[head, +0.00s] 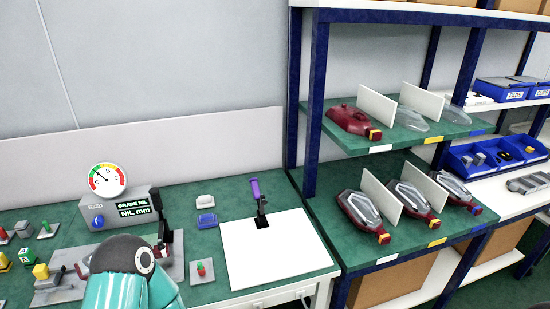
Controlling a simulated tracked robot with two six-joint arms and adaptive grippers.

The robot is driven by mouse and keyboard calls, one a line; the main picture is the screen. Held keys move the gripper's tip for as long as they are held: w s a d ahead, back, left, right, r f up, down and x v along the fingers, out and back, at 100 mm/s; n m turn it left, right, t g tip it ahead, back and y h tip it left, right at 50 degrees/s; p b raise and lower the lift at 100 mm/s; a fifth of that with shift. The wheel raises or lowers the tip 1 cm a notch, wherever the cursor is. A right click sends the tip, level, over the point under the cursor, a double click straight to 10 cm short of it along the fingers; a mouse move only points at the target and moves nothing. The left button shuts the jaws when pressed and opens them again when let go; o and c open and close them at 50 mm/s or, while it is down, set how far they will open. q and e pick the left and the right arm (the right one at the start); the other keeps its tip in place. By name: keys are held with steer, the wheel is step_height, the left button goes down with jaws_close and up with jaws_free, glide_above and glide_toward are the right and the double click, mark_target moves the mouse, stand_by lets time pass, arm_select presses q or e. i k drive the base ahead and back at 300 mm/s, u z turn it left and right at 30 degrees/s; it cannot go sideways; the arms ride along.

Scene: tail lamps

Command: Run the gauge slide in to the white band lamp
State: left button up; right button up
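A round dial gauge (107,180) stands on a grey box whose display (135,212) reads GRADE NIL, NIL mm. No lamp with a clear white band is visible. My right gripper is not in view.
Red and clear lamps (360,208) sit between white dividers on the right shelves. A white mat (275,262) bears a purple-handled tool (257,190). Most of the mat is bare.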

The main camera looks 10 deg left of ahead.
mark_target(46, 277)
steer(key=z, duration=1.7)
steer(key=i, duration=0.1)
steer(key=u, duration=3.15)
steer(key=k, duration=0.3)
steer(key=u, duration=0.45)
steer(key=i, duration=0.5)
steer(key=z, duration=0.05)
steer(key=k, duration=0.9)
steer(key=u, duration=0.15)
steer(key=i, duration=0.5)
steer(key=u, duration=0.05)
